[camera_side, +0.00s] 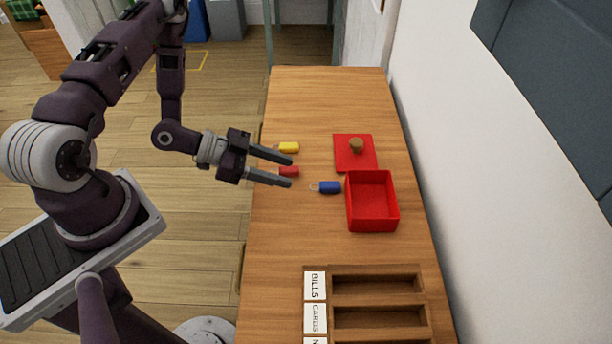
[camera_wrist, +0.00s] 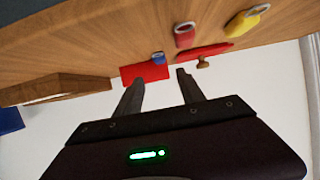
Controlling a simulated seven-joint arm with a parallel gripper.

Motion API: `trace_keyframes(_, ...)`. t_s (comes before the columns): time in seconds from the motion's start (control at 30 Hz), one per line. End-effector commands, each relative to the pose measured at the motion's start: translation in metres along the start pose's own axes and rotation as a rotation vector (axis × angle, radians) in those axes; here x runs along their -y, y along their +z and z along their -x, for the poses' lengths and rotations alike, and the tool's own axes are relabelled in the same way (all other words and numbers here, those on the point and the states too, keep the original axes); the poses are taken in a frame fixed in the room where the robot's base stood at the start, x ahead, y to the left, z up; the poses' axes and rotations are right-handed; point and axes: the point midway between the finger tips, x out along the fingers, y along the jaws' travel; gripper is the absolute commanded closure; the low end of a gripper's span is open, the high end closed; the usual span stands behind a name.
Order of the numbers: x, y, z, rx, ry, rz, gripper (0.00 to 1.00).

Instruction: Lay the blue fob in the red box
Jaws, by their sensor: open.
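The blue fob (camera_side: 330,187) lies on the wooden table just left of the red box (camera_side: 371,226), its ring pointing left. It also shows in the wrist view (camera_wrist: 158,57), in front of the red box (camera_wrist: 146,73). The red box is open and looks empty. Its red lid (camera_side: 343,150) with a brown knob (camera_side: 356,145) lies apart, behind the box. My gripper (camera_side: 291,171) is open and empty, above the table to the left of the blue fob, near the red and yellow fobs.
A red fob (camera_side: 289,171) and a yellow fob (camera_side: 288,147) lie near my fingers in the side view. A wooden sorter (camera_side: 420,290) with labelled compartments stands at the near end. A white wall runs along the right.

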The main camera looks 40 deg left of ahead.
Motion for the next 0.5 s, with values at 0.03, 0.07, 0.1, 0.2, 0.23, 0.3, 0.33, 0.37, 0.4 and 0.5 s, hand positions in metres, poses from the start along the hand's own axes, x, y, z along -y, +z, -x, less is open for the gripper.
trace_keyframes(0.03, 0.001, 0.000, 0.009, 0.001, -0.003, 0.001, 0.54)
trace_keyframes(0.07, 0.001, 0.000, 0.013, 0.001, -0.004, 0.000, 0.54)
trace_keyframes(0.1, 0.001, 0.000, 0.018, 0.000, -0.002, -0.001, 0.54)
trace_keyframes(0.2, 0.000, 0.000, 0.024, 0.001, -0.001, -0.001, 0.54)
trace_keyframes(0.23, 0.000, 0.000, 0.025, 0.001, 0.000, -0.001, 0.54)
trace_keyframes(0.3, 0.001, 0.000, 0.025, 0.007, 0.000, -0.005, 0.54)
trace_keyframes(0.33, 0.003, 0.000, 0.025, 0.020, -0.001, -0.014, 0.54)
trace_keyframes(0.37, 0.006, -0.001, 0.024, 0.043, -0.005, -0.028, 0.54)
trace_keyframes(0.4, 0.014, -0.001, 0.024, 0.093, -0.013, -0.056, 0.54)
trace_keyframes(0.5, 0.048, -0.011, 0.032, 0.288, -0.078, -0.144, 0.54)
